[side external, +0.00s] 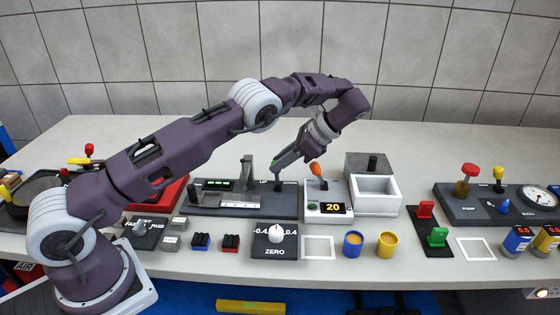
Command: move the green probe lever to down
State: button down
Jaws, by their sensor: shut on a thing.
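The green probe lever (276,178) stands at the right end of a dark grey gauge device (235,207). Only a little of the lever shows, as my gripper covers it. My gripper (277,165) reaches down from the upper right and is shut on the lever. White lettering sits beside the lever's base and is partly hidden, with "UP" readable on the left. I cannot tell exactly how far the lever is tilted. The device also has a small green-lit display (218,184) and an upright grey post (247,174).
The table behind is clear.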

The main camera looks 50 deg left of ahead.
jog(key=c, duration=1.2)
grip_release()
jog(key=shift+s+a+r+t+h, duration=0.1)
jog(key=shift+s+a+t+h, duration=0.3)
jog(key=shift+a, duration=0.1)
jog(key=shift+s+a+t+h, duration=0.7)
jog(key=shift+s+t+h, duration=0.15)
jog(key=shift+t+h, duration=0.35)
jog(key=s+d+r+n+t+h, duration=0.1)
jog(key=s+d+r, duration=0.15)
jog(key=r, duration=0.45)
jog(key=s+d+r+n+t, duration=0.1)
jog(key=s+d+r+n, duration=0.15)
jog(key=r, duration=0.45)
jog(key=s+d+r+n+t+h, duration=0.1)
jog(key=s+d+r+n, duration=0.1)
jog(key=s, duration=0.6)
jog(key=s+d+r+n+t+h, duration=0.1)
jog(key=s+d+r, duration=0.3)
jog(key=s, duration=0.4)
jog(key=shift+s+n+t, duration=0.4)
jog(key=shift+n+t, duration=0.35)
jog(key=shift+t, duration=0.05)
